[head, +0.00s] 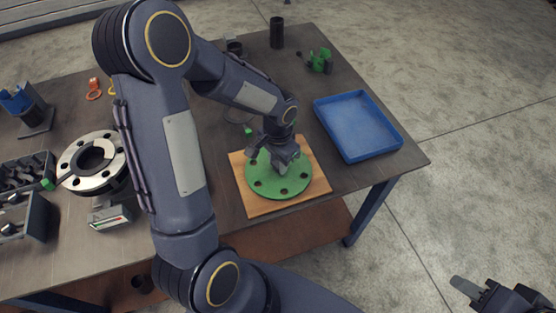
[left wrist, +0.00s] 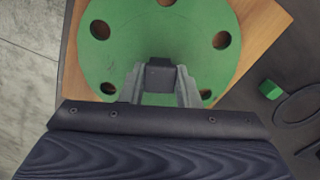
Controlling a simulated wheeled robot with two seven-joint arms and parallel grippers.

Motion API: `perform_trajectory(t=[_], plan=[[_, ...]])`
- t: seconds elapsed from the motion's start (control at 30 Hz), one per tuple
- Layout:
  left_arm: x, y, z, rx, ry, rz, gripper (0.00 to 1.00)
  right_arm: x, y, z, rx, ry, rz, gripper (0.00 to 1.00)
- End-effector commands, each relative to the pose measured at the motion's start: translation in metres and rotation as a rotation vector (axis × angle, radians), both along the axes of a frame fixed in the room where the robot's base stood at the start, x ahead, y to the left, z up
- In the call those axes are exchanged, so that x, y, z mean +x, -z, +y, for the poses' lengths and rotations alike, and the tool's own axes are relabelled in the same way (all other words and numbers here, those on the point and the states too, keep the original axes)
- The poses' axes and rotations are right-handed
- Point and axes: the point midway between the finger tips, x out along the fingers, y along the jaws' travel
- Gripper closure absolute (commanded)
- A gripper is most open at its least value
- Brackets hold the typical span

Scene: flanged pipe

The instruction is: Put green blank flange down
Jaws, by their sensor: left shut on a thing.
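The green blank flange (head: 291,186) is a flat round disc with several bolt holes. It lies over the square wooden board (head: 258,207) near the table's front edge; I cannot tell whether it fully rests on it. My left gripper (head: 283,165) points down at the flange's middle and is shut on its dark central knob, which shows between the fingers in the left wrist view (left wrist: 158,75). The flange (left wrist: 120,50) and the board (left wrist: 268,25) show there too. My right gripper (head: 478,290) is off the table at the lower right; its jaw state is unclear.
A blue tray (head: 357,125) stands empty to the right of the board. A metal flanged pipe (head: 92,163) and a grey bin of parts (head: 22,180) are at the left. A black cylinder (head: 277,32) and a green clamp-like part (head: 320,60) stand at the back.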

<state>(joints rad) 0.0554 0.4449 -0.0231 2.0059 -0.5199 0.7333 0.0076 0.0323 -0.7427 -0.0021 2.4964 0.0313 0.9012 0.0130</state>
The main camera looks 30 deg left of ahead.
Motion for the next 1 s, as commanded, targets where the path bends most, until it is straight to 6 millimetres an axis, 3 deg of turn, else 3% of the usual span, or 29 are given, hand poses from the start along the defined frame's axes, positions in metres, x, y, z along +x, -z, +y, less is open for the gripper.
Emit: perform_trajectory(t=[0.03,0.2,0.57,1.0], plan=[[0.0,0.002,0.0,0.0,0.0,0.0,0.7,0.0,0.002,0.0,0.0,0.0,0.0,0.64],[0.0,0.001,0.0,0.0,0.0,0.0,0.49,0.0,0.001,0.0,0.0,0.0,0.0,0.64],[0.001,-0.005,0.0,0.0,0.0,-0.002,0.49,0.0,-0.001,0.0,0.0,0.0,0.0,0.64],[0.001,-0.091,0.0,0.0,-0.001,-0.007,0.49,0.0,0.0,0.0,0.0,0.0,0.0,0.64]])
